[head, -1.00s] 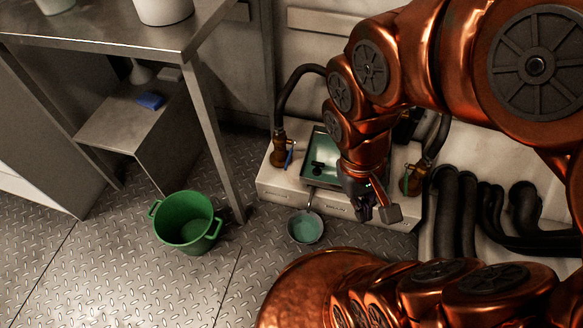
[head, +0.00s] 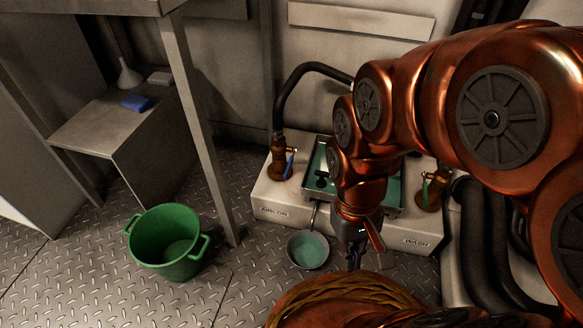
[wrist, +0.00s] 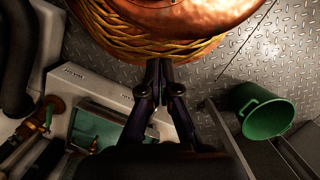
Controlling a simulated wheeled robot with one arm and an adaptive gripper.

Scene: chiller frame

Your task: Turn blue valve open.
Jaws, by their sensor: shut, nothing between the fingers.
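The blue valve is a brass fitting (head: 278,158) with a blue lever (head: 290,164), on the left end of the pale chiller frame (head: 330,224), near the label AIRCON. Its lever stands roughly upright beside the brass body. I cannot make out the blue valve in the wrist view. My gripper (head: 354,262) points down in front of the frame, to the right of and nearer than the blue valve, apart from it. In the wrist view its dark fingers (wrist: 159,66) meet at the tips with nothing between them.
A green-handled brass valve (head: 428,190) stands at the frame's right end, near the label WASH. A tray (head: 312,165) of greenish liquid lies between the valves. A small pan (head: 308,250) and green bucket (head: 166,240) stand on the floor. A table leg (head: 200,125) rises at left.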

